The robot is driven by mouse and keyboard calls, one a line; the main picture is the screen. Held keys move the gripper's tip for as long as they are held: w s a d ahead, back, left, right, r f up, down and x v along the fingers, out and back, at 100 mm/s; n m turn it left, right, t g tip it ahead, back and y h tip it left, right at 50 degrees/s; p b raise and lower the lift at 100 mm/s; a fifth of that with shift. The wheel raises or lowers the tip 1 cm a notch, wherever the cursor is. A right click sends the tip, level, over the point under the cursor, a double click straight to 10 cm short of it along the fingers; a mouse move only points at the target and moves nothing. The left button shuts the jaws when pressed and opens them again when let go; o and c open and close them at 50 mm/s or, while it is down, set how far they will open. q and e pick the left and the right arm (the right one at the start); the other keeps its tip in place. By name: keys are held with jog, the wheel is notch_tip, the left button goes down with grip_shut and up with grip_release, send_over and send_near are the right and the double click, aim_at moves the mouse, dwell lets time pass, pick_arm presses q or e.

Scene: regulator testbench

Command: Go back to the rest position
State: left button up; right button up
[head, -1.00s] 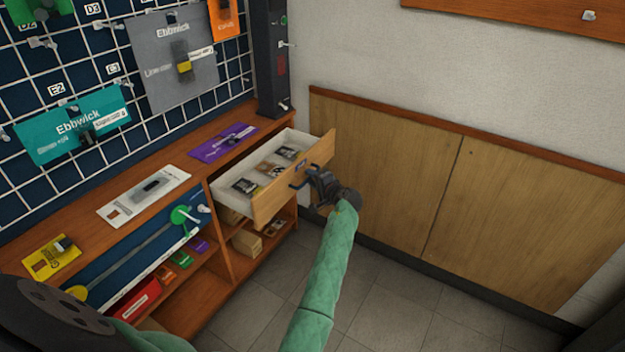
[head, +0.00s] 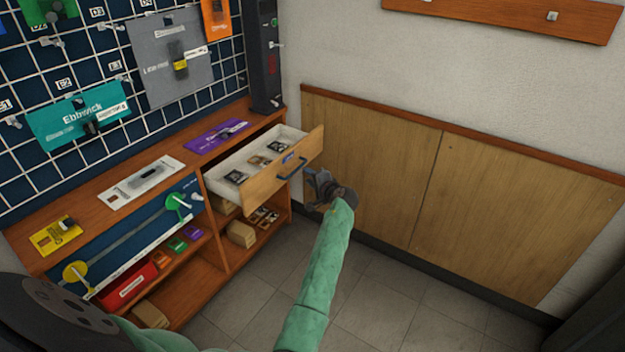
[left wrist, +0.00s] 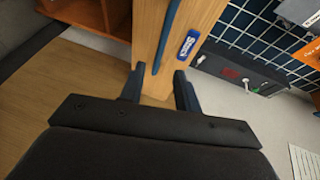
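My left gripper (head: 317,185) is in front of the open drawer, a little to the right of and below its handle (head: 291,168), and looks apart from it. In the left wrist view the two fingers (left wrist: 159,88) are spread and hold nothing. The wooden drawer front (left wrist: 160,60) with a blue "Stock" label and the blue handle (left wrist: 171,25) lies beyond them. The drawer (head: 262,185) stands pulled out of the bench, with several small dark parts inside. My right gripper is not in view.
The wooden bench (head: 60,212) carries yellow, white and purple cards. A gridded pegboard (head: 105,60) with hanging cards rises behind it. Wood wall panels (head: 380,180) stand to the right. The tiled floor (head: 390,300) in front is clear.

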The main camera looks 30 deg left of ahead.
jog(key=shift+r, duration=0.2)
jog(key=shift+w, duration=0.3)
